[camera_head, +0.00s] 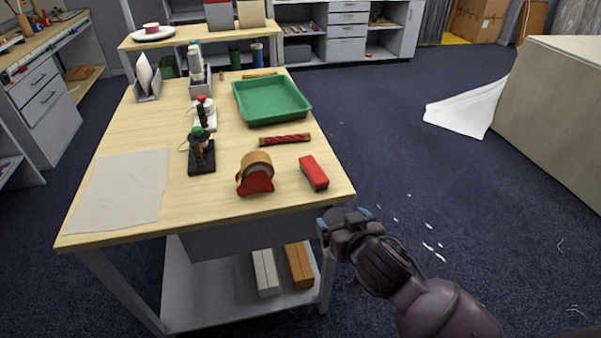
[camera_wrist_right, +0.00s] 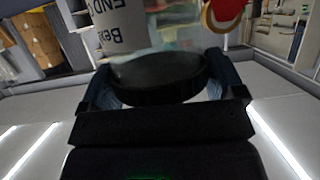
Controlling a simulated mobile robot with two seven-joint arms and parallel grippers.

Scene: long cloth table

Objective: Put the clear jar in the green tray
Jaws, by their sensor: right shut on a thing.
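The green tray (camera_head: 271,118) sits empty toward the far right of the wooden table. My right gripper (camera_head: 338,222) is off the table's near right corner, low and well short of the tray. It is shut on what looks like the clear jar, mostly hidden in the head view. In the right wrist view, the dark round end of the jar (camera_wrist_right: 158,76) sits between the blue fingers of the gripper (camera_wrist_right: 165,90). The jar's clear body is hard to make out. My left gripper is not in view.
A red stapler-like block (camera_head: 313,173), a tape dispenser (camera_head: 255,180) and a red-wrapped bar (camera_head: 285,139) lie between the near right corner and the tray. A dark stand (camera_head: 201,158) and grey cloth (camera_head: 122,190) are at left.

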